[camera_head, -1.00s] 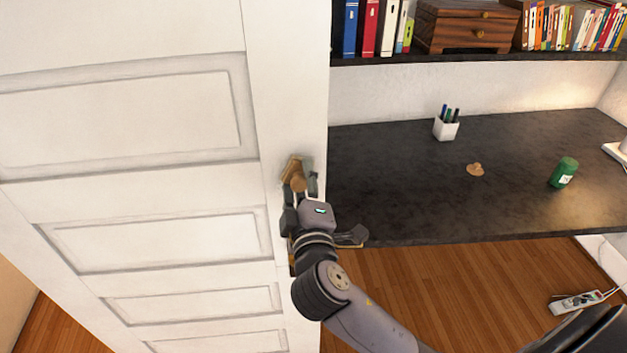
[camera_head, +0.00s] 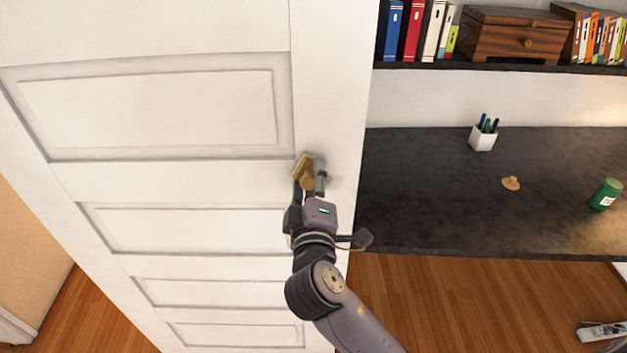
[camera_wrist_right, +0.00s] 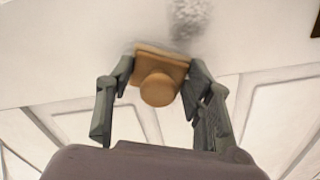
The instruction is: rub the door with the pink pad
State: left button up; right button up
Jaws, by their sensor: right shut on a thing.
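The white panelled door (camera_head: 170,182) fills the left half of the head view. My right gripper (camera_head: 311,176) is shut on a tan-orange pad (camera_head: 301,168) with a round knob. The pad is at the door's face, on the plain strip right of the panels; contact is hard to tell. In the wrist view the pad (camera_wrist_right: 160,65) sits between both fingers of the gripper (camera_wrist_right: 158,88), its knob facing the camera. A grey speckled patch (camera_wrist_right: 190,16) shows on the door just beyond it. The pad looks tan-orange rather than pink. My left gripper is not in view.
The dark desk (camera_head: 430,190) right of the door holds a tan knobbed piece (camera_head: 511,183), a pen cup (camera_head: 483,136) and a green container (camera_head: 606,194). Above is a shelf (camera_head: 480,66) with books and a wooden box. A power strip (camera_head: 603,331) lies at lower right.

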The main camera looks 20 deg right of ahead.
aim_at(350, 163)
jog(key=shift+r, duration=0.65)
jog(key=shift+s+d+p, duration=0.3)
jog(key=shift+s+d, duration=0.1)
jog(key=shift+d, duration=0.85)
jog(key=shift+s+d+p, duration=0.25)
jog(key=shift+s+d, duration=0.1)
jog(key=shift+d, duration=0.85)
jog(key=shift+s+d+p, duration=0.3)
jog(key=shift+s+d, duration=0.1)
jog(key=shift+d, duration=0.85)
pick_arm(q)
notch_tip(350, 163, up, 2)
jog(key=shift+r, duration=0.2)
pick_arm(e)
jog(key=shift+s+a+f, duration=0.1)
jog(key=shift+s+a, duration=0.1)
jog(key=shift+s, duration=0.2)
jog(key=shift+s+a+f, duration=0.1)
jog(key=shift+s+a, duration=0.05)
jog(key=shift+s, duration=0.25)
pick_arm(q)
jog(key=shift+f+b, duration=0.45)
pick_arm(e)
jog(key=shift+v, duration=2.1)
jog(key=shift+a, duration=0.1)
